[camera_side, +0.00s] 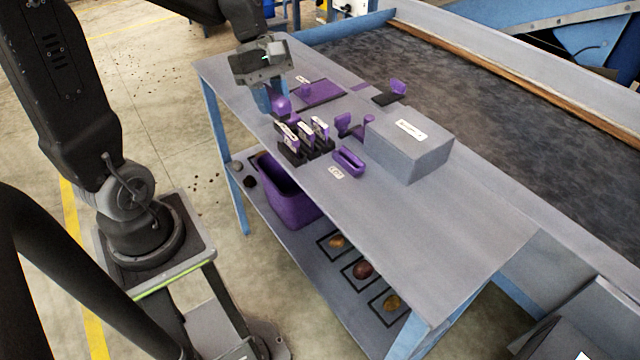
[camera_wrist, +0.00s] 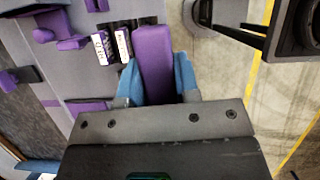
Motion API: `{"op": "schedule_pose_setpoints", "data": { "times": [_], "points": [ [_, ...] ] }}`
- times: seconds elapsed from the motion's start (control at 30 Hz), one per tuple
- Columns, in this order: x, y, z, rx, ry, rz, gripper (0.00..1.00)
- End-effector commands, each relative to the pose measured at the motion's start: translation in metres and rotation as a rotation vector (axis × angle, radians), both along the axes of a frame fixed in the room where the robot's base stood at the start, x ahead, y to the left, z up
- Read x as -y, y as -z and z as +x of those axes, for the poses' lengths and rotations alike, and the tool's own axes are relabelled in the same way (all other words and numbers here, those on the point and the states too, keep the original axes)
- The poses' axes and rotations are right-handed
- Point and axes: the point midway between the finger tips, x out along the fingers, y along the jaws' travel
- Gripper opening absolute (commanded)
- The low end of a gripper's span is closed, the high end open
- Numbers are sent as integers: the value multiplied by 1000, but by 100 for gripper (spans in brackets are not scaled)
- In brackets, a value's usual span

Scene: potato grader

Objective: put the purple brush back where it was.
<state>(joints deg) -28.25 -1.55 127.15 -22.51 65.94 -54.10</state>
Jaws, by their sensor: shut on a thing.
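My gripper (camera_side: 266,103) is over the far left end of the grey bench, its blue fingers pointing down. In the wrist view the fingers (camera_wrist: 155,78) are shut on the purple brush (camera_wrist: 153,48), one on each side of its long purple body. The brush also shows as a purple part (camera_side: 281,104) beside the fingers in the side view; its bristles are hidden. A black rack (camera_side: 292,155) with white-labelled purple pieces stands just nearer than the brush. In the wrist view the rack (camera_wrist: 112,54) is directly left of the brush. I cannot tell whether the brush touches the bench.
A purple mat (camera_side: 325,91) lies behind the gripper. A purple bracket (camera_side: 355,126), a purple open holder (camera_side: 348,162) and a grey box (camera_side: 411,157) stand right of the rack. A purple bin (camera_side: 288,199) sits below the bench. The near right benchtop is clear.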

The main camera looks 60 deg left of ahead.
Motion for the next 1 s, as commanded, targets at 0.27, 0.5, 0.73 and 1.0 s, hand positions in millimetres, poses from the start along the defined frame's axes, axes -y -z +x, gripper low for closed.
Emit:
{"op": "schedule_pose_setpoints", "data": {
  "times": [0.27,0.5,0.73,1.0],
  "points": [
    [36,18,-6,-3,77,-2,11],
    [87,50,10,-4,75,0,11],
    [116,69,20,-2,69,0,11],
    [120,96,21,-5,63,1,11]
  ]
}}
